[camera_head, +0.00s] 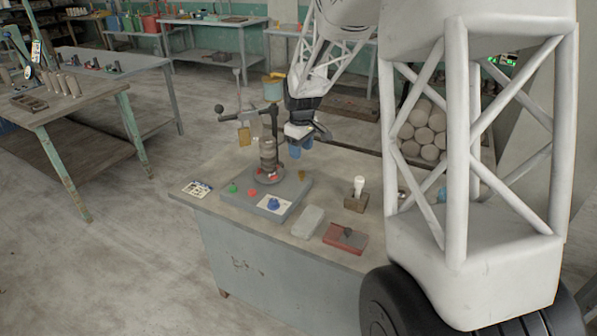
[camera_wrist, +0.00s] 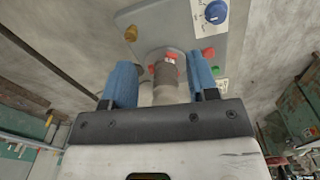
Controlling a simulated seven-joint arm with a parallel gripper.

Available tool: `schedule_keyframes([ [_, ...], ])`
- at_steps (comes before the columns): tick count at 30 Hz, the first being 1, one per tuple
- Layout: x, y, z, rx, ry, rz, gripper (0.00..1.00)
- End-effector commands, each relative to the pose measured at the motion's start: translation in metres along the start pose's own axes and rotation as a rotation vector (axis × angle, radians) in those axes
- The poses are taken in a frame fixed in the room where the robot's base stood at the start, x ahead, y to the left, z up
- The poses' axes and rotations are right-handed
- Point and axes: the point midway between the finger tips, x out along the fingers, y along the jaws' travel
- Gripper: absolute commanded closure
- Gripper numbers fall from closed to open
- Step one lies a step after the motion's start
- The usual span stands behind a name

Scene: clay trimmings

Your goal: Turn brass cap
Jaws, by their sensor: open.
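A small brass cap (camera_head: 302,174) stands at the right back edge of the grey panel (camera_head: 290,190), below and slightly right of my gripper. In the wrist view the brass cap (camera_wrist: 131,33) lies beyond the left finger, outside the jaws. My gripper (camera_head: 297,150) has blue fingers and hangs above the panel, right of the upright stacked column (camera_head: 268,155). In the wrist view the blue fingers (camera_wrist: 163,72) are apart, with the column (camera_wrist: 166,75) showing between them. I cannot tell whether they touch it.
The panel also carries a blue knob (camera_head: 274,203), a green button (camera_head: 234,188) and a red button (camera_head: 252,191). A lever stands over the column. A grey block (camera_head: 308,222), a red box (camera_head: 346,238) and a white-handled tool (camera_head: 359,186) sit on the bench.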

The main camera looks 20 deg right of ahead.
Motion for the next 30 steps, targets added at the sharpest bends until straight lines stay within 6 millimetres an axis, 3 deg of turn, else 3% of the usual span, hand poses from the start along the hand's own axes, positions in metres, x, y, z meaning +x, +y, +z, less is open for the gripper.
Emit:
schedule_keyframes([
  [6, 0.042, 0.036, -0.024, -0.068, -0.015, -0.016, 0.46],
  [13, 0.075, 0.062, -0.040, -0.125, -0.024, -0.028, 0.46],
  [18, 0.086, 0.070, -0.045, -0.144, -0.027, -0.032, 0.46],
  [30, 0.087, 0.071, -0.046, -0.146, -0.027, -0.032, 0.46],
])
